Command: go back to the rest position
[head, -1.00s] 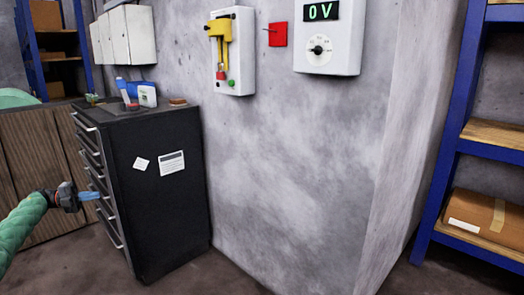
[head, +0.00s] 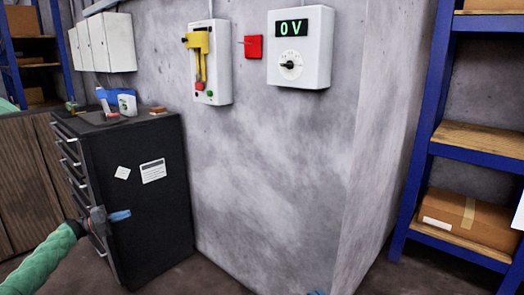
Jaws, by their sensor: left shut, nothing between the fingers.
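My left gripper (head: 121,215) has blue fingers, which are shut with nothing between them. It is at the lower left, in front of the black drawer cabinet (head: 150,215), and my green arm comes in from the lower left corner. I cannot tell whether it touches the cabinet.
On the grey wall (head: 270,170) hang a white box with a yellow lever (head: 197,42), a red plate (head: 253,46) and a white display box (head: 313,72) reading 0V. Blue shelving (head: 420,120) with a cardboard box (head: 470,218) stands at right. Small items lie on the cabinet.

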